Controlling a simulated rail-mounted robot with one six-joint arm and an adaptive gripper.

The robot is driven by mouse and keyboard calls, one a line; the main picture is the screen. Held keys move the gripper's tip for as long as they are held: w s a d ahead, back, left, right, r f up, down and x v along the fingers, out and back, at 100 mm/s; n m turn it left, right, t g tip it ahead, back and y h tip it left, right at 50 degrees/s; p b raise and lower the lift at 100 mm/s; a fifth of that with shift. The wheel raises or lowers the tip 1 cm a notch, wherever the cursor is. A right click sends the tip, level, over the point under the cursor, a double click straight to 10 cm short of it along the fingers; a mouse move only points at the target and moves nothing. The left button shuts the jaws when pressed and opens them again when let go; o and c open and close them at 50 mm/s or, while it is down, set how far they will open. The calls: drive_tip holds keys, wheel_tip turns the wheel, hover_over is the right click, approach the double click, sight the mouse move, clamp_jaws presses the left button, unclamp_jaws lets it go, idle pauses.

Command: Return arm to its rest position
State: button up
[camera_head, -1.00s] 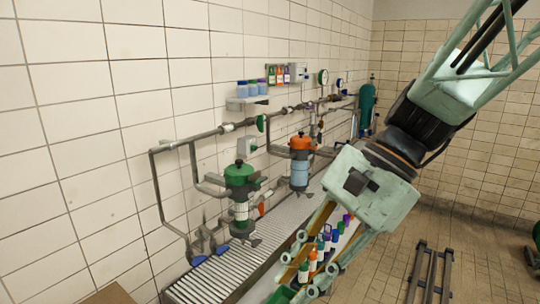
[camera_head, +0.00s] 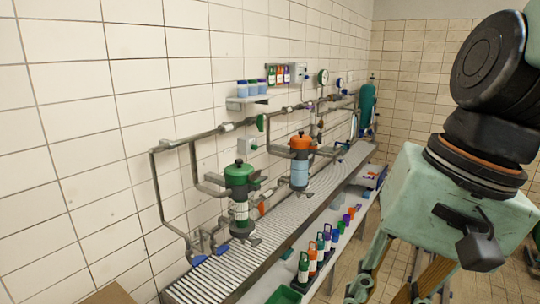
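My arm fills the right side of the view, with a pale green wrist block and dark joints. My gripper (camera_head: 392,290) hangs below the wrist block at the bottom right. Its fingers are partly cut off by the lower frame edge, so I cannot see the tips or whether they hold anything. It is to the right of the bench, apart from the pipework.
A slatted metal bench (camera_head: 262,253) runs along the tiled wall. A green-topped canister (camera_head: 240,190) and an orange-topped canister (camera_head: 300,165) stand among pipes. Several bottles (camera_head: 313,258) line a lower shelf. A teal cylinder (camera_head: 367,105) stands at the back.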

drive_tip(key=s+d+r+n+t+h, duration=0.2)
drive_tip(key=s+d+n, duration=0.2)
drive_tip(key=d, duration=0.2)
drive_tip(key=shift+d+t+h, duration=0.3)
drive_tip(key=shift+d+t, duration=0.1)
